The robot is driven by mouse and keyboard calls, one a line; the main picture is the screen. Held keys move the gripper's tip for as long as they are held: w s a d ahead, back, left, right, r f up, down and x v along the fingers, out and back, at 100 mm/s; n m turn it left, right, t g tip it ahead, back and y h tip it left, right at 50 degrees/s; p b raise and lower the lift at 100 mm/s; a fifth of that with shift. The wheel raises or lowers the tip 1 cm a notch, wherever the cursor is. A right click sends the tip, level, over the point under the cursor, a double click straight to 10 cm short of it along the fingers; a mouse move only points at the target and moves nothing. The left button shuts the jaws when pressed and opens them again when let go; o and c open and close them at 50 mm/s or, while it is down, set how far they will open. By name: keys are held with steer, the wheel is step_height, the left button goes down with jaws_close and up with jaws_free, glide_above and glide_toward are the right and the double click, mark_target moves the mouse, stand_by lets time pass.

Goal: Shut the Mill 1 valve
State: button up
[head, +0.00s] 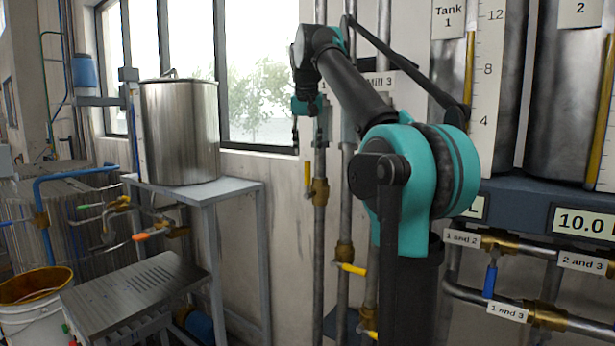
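My gripper (296,143) hangs in front of the wall by the window's right edge, small and dark. Its finger opening cannot be made out. Just below and to its right, on the leftmost vertical pipe, is a brass valve (320,190) with a yellow handle (307,176). The handle stands upright, in line with the pipe. My gripper appears above the handle in the picture; contact is not visible. A label above this pipe is mostly hidden by my arm, with only a "1" showing, so I cannot fully confirm it as Mill 1.
Two lower valves have yellow handles, one (352,268) sticking out sideways. The "Mill 3" label (380,82) is partly covered by my arm. A steel pot (180,130) stands on a metal table (232,189) at left. Tank 1 (447,55) is at right.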

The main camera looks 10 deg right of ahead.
mark_target(308, 175)
steer(key=x, duration=1)
steer(key=shift+w+d+f, duration=0.1)
steer(key=shift+f, duration=0.3)
jaws_close()
